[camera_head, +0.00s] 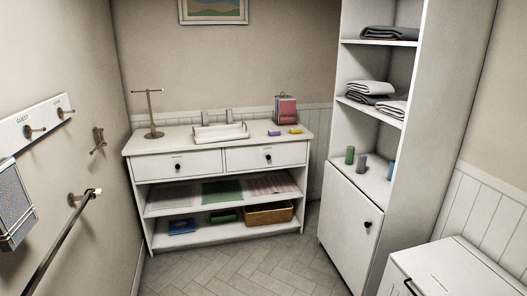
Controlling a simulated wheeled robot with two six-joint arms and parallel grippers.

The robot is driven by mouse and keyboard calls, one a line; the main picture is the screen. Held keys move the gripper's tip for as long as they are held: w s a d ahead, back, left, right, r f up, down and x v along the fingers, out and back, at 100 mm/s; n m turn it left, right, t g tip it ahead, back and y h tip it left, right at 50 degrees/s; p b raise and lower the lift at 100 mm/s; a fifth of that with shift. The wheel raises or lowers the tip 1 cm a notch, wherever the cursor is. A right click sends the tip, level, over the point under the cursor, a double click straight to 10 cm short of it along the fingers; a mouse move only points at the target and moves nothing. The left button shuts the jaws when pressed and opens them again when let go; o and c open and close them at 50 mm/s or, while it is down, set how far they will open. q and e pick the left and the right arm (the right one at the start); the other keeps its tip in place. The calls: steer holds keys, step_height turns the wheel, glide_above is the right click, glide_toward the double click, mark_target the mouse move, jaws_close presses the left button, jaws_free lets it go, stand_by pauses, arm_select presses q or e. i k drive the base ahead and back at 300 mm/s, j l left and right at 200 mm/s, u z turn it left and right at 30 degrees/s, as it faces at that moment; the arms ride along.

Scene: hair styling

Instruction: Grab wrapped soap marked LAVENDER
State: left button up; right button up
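A small purple block (274,133), which looks like a wrapped soap, lies on the top of the white dresser (140,146), right of the middle. Any marking on it is too small to read, so I cannot tell whether it says LAVENDER. A similar yellow block (295,130) lies just to its right. Neither of my grippers is in view.
On the dresser stand a T-shaped stand (149,112), a white tray (196,138) and a red-and-grey container (285,110). A tall shelf unit (432,110) stands right, a white cabinet (450,266) front right. A wall bar (66,235) juts out left. The middle floor (240,268) is clear.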

mark_target(272, 133)
steer(key=i+u, duration=0.15)
steer(key=i, duration=1.55)
steer(key=i+z, duration=0.15)
steer(key=i, duration=0.25)
steer(key=i+j+z, duration=0.2)
steer(key=i, duration=0.25)
steer(key=i+j+z, duration=0.15)
steer(key=i, duration=0.25)
steer(key=i+j+z, duration=0.15)
steer(key=i, duration=0.25)
